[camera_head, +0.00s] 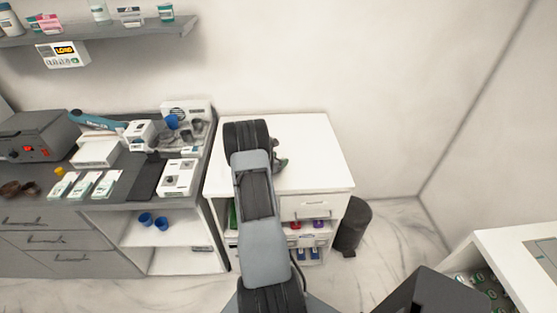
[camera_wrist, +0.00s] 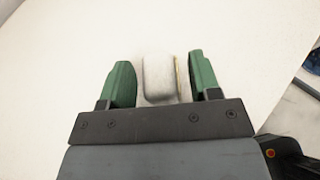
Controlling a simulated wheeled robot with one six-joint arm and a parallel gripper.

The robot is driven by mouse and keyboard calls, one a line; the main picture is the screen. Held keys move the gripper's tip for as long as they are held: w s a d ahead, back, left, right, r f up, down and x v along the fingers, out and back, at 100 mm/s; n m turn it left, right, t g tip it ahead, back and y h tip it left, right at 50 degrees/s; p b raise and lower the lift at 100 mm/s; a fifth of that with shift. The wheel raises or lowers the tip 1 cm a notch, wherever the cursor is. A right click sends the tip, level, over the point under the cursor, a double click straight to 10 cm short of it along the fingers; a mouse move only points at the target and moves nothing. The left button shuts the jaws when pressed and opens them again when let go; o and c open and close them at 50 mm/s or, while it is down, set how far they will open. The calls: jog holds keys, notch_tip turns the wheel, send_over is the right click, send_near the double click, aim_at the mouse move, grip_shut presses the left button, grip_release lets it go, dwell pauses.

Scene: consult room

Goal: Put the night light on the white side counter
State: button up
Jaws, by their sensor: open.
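The white side counter (camera_head: 312,150) stands against the back wall, and its pale top (camera_wrist: 50,90) fills most of the wrist view. A small whitish rounded block (camera_wrist: 158,77), which looks like the night light, is on or just above that top. My gripper (camera_wrist: 163,82) is open, with one green finger on each side of the block. I cannot tell whether either finger touches it. In the head view my gripper (camera_head: 281,163) is over the counter, largely behind my arm, and the block is hidden there.
A grey counter (camera_head: 90,203) crowded with devices and boxes adjoins on the left. A wall shelf (camera_head: 100,29) hangs above it. A dark bin (camera_head: 351,226) stands right of the white counter. The counter top's right part is clear.

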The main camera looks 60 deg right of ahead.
jog(key=a+r+m+y+b, duration=0.1)
jog(key=a+r+m, duration=0.3)
jog(key=a, duration=0.5)
jog(key=a+r+m+t+y+b, duration=0.1)
jog(key=a+r+m+y, duration=0.1)
jog(key=a+r, duration=0.55)
jog(key=a+r+m+y+b, duration=0.1)
jog(key=a+r+m, duration=0.25)
jog(key=a, duration=0.65)
jog(key=s+a+r+m+t+y, duration=0.2)
jog(key=a+y, duration=0.1)
jog(key=a, duration=0.4)
jog(key=s+a+r+m+t+y, duration=0.2)
jog(key=a+y, duration=0.1)
jog(key=a, duration=0.5)
jog(key=s+a+r+m+t+y, duration=0.1)
jog(key=a+r+m+t+y, duration=0.1)
jog(key=a, duration=0.6)
jog(key=shift+s+a+m+y, duration=0.25)
jog(key=shift+s+m+y, duration=0.15)
jog(key=shift+y, duration=0.3)
